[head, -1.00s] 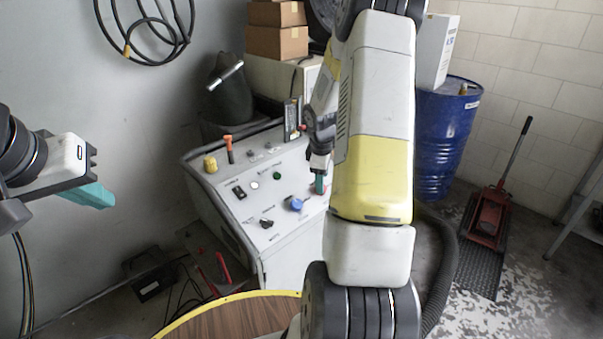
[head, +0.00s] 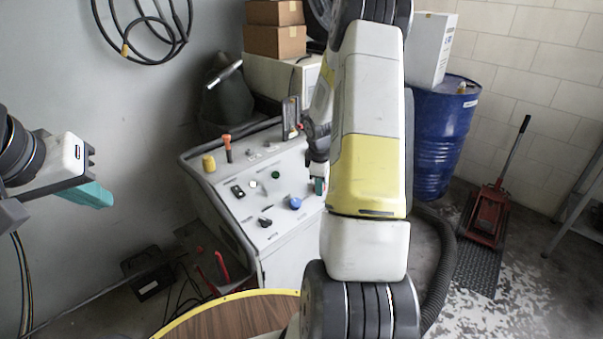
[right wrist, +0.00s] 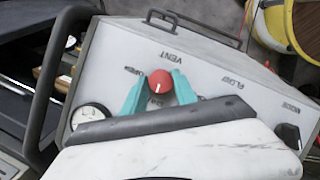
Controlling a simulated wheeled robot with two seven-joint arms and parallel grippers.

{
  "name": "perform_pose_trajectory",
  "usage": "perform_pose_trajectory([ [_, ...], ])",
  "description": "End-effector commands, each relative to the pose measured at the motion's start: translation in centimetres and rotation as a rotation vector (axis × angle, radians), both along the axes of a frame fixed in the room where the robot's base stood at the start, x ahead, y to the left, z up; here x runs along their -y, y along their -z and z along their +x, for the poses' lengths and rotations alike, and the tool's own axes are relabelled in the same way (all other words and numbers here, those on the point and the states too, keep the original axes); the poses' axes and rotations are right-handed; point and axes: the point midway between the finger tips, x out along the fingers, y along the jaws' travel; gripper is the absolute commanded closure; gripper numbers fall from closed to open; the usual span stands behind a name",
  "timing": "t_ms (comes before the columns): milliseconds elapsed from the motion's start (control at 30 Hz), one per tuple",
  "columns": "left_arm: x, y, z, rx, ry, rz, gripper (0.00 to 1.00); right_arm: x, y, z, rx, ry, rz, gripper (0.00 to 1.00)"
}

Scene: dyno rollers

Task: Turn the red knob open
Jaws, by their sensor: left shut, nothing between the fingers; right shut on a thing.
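The red knob (right wrist: 160,82) sits on the panel below the label "VENT" in the right wrist view. My right gripper (right wrist: 159,92) has its two teal fingers on either side of the knob and is shut on it. In the head view my right gripper (head: 319,186) shows only in part at the panel's right edge, and my arm hides the knob. The control panel (head: 247,213) is the sloped white top of a console. My left gripper (head: 97,195) is shut and empty, in the air left of the console.
The panel carries a blue knob (head: 295,203), a green button (head: 275,174), a black knob (right wrist: 289,133), a gauge (right wrist: 90,116) and an orange-handled lever (head: 228,148). A dark rail (right wrist: 51,88) edges the panel. A blue drum (head: 440,140) stands behind my right arm.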

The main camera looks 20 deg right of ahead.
Motion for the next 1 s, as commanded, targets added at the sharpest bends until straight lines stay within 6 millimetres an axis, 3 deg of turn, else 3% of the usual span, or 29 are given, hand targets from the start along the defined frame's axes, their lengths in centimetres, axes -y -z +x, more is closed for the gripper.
perform_pose_trajectory([
  [367,0.0,0.0,0.0,0.0,0.0,0.0,1.0,0.15,-0.02,0.06,-0.023,0.109,0.055,1.0],
  [1000,0.0,0.0,0.0,0.0,0.0,0.0,1.0,0.49,-0.02,0.18,-0.13,0.622,0.313,1.0],
])
